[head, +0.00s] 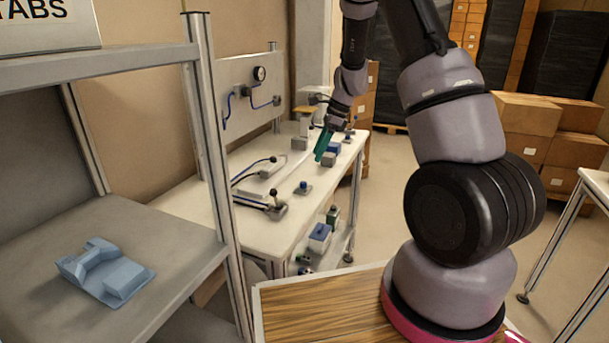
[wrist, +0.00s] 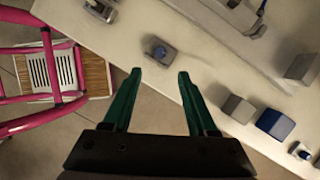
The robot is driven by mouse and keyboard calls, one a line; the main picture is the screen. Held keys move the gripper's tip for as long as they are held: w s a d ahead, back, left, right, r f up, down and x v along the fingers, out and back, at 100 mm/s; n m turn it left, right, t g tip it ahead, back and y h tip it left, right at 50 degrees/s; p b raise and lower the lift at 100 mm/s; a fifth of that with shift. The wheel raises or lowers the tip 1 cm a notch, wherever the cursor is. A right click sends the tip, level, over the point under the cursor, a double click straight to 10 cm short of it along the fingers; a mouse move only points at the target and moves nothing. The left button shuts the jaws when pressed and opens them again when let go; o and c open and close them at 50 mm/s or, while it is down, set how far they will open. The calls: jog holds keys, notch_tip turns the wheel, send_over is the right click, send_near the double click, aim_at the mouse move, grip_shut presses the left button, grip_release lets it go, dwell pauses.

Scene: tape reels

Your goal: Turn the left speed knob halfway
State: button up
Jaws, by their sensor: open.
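A small blue knob on a square grey base (head: 303,188) sits on the white bench top near its front edge. It is the left one of two such knobs. The other blue knob (head: 349,134) stands farther right along the bench, beyond my gripper. My gripper (head: 322,150) has green fingers and is above the bench, to the right of the left knob. In the wrist view my gripper (wrist: 159,75) is open, with nothing between its fingers.
The white bench (head: 270,222) carries a lever on a grey base (head: 275,207) left of the knob. A blue block (wrist: 275,123) and a grey block (wrist: 237,108) stand on the right in the wrist view. The bench surface around the left knob is clear.

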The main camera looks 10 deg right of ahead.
aim_at(304, 182)
jog(key=x, duration=1.1)
jog(key=shift+w+d, duration=0.1)
grip_shut()
